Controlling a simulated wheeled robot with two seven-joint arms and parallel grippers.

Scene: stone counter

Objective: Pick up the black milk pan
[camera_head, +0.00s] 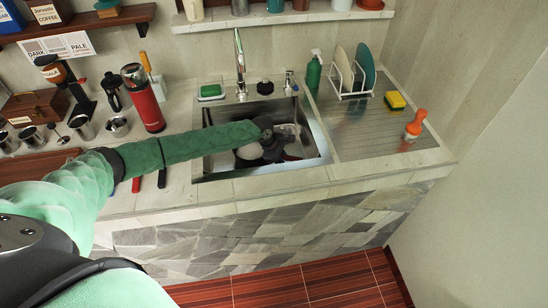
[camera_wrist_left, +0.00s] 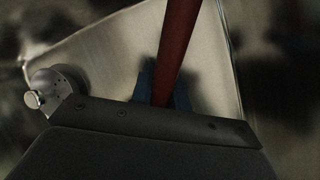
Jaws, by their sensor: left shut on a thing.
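My left arm reaches across the counter, and my left gripper (camera_head: 281,146) is down inside the sink. In the left wrist view the blue fingers of my left gripper (camera_wrist_left: 163,92) are shut on a long red-brown handle (camera_wrist_left: 181,38). What the handle belongs to is out of that view. I cannot clearly make out a black milk pan in the head view, where my dark wrist and gripper cover part of the sink's contents. My right gripper is not in view.
The steel sink (camera_head: 318,150) has raised walls around my gripper and holds pale items partly hidden by my arm. A red flask (camera_head: 146,103) stands left of the sink.

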